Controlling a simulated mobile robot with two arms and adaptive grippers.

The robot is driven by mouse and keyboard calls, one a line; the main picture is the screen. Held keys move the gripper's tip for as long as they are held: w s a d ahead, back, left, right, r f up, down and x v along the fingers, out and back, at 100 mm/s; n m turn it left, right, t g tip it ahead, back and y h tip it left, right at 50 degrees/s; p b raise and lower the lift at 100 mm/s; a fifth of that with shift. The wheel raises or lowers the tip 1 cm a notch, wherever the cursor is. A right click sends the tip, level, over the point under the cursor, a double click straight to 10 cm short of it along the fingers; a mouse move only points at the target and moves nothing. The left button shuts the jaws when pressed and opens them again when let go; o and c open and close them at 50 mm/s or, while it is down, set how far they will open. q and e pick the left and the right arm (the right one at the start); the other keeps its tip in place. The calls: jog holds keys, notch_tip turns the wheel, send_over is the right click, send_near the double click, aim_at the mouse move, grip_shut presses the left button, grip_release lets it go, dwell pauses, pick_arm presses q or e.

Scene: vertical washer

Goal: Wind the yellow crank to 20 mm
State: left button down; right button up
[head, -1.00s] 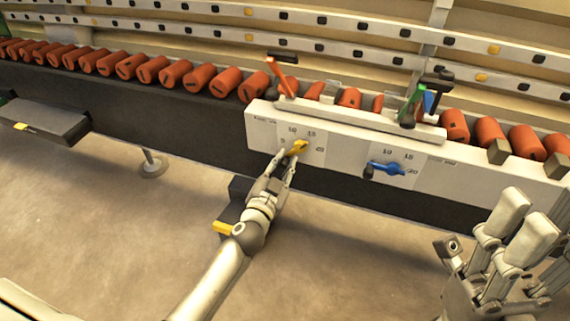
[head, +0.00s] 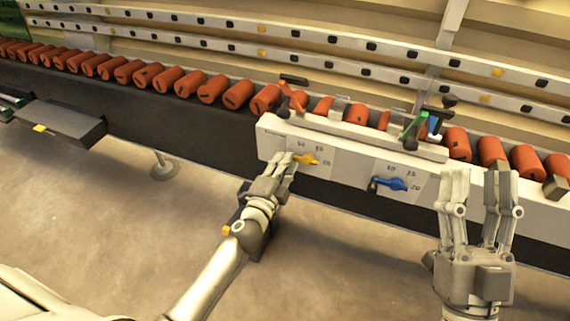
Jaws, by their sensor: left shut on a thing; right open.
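The yellow crank (head: 307,159) sits on the left dial of the white panel (head: 345,163). It lies nearly level, tilted slightly down to the right, its right tip close beside the 20 mark. The 10 and 15 marks show above it. My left gripper (head: 289,160) is shut on the crank's left end, which its fingers hide. My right gripper (head: 480,185) is open and empty, fingers up, in front of the panel's right part.
A blue crank (head: 392,184) is on the right dial, its right tip near its own 20 mark. A red lever (head: 291,97) and a green lever (head: 414,127) rise above the panel. Orange cylinders (head: 238,95) line the dark conveyor behind. The floor in front is clear.

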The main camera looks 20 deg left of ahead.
pick_arm(q)
jog(key=shift+r+m, duration=0.35)
jog(key=shift+m, duration=0.15)
pick_arm(e)
jog(key=shift+w+a+f+g, duration=0.1)
jog(key=shift+w+f+g, duration=0.7)
jog(key=shift+f, duration=0.2)
pick_arm(q)
jog(key=c, duration=1.3)
grip_release()
jog(key=shift+o, duration=0.2)
jog(key=s, duration=1.2)
jog(key=shift+a, duration=0.25)
